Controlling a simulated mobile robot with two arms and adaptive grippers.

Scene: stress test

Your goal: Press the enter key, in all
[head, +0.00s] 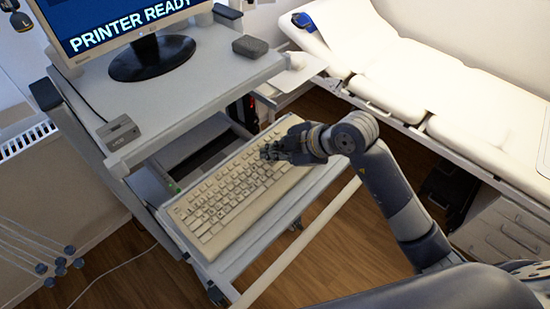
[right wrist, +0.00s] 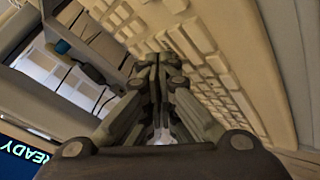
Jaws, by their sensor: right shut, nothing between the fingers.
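A beige keyboard (head: 232,194) lies on the pull-out tray (head: 290,208) of a grey cart. My right gripper (head: 268,152) is shut and empty over the right part of the keyboard in the head view. In the right wrist view, the closed fingers (right wrist: 158,62) point at the keys of the keyboard (right wrist: 205,55). The enter key cannot be made out, and the gripper hides some keys. I cannot tell whether the fingertips touch a key. A monitor (head: 118,22) on the cart shows "PRINTER READY". My left gripper is not in view.
A small grey box (head: 250,46) and a grey device (head: 118,132) sit on the cart's upper shelf (head: 190,85), above and behind the keyboard. A white padded couch (head: 420,75) stands at the right. Wooden floor (head: 345,240) shows beside the tray.

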